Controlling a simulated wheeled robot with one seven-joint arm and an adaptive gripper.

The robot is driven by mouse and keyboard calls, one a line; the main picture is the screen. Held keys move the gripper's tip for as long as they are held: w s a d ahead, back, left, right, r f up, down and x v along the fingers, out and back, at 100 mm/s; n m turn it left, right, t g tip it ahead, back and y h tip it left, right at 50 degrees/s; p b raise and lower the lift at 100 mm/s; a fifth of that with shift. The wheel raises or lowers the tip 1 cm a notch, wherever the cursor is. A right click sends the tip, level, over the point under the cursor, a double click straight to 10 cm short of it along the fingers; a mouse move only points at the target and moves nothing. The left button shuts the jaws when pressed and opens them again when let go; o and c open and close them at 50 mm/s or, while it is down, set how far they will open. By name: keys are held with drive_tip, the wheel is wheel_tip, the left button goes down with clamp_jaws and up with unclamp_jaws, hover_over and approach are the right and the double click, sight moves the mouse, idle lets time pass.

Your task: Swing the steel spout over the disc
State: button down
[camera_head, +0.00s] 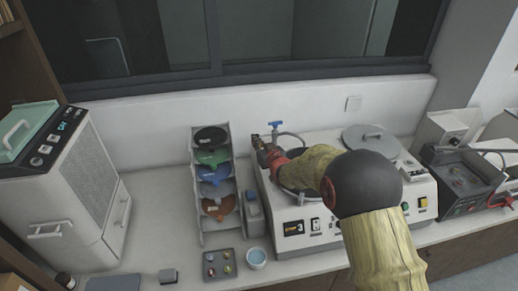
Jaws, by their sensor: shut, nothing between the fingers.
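A white twin-station machine (326,243) stands on the counter. Its left disc (287,184) is mostly covered by my arm, with only part of its rim showing. A thin curved steel spout (295,136) rises behind the left disc, beside a blue tap handle (276,125). The spout's far end is hidden or too small to make out. My gripper (256,141) is shut and empty at the machine's back left, left of the tap. I cannot tell whether it touches anything.
A grey round lid (371,139) covers the right station. A rack (227,220) of coloured discs stands close on the left. A small tray (219,265) and a blue-rimmed cup (256,258) sit in front. A dark-topped unit (462,183) is at right.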

drive_tip(key=shift+w+a+b, duration=0.3)
drive_tip(key=shift+w+b, duration=0.1)
drive_tip(key=shift+b, duration=0.15)
idle(0.4)
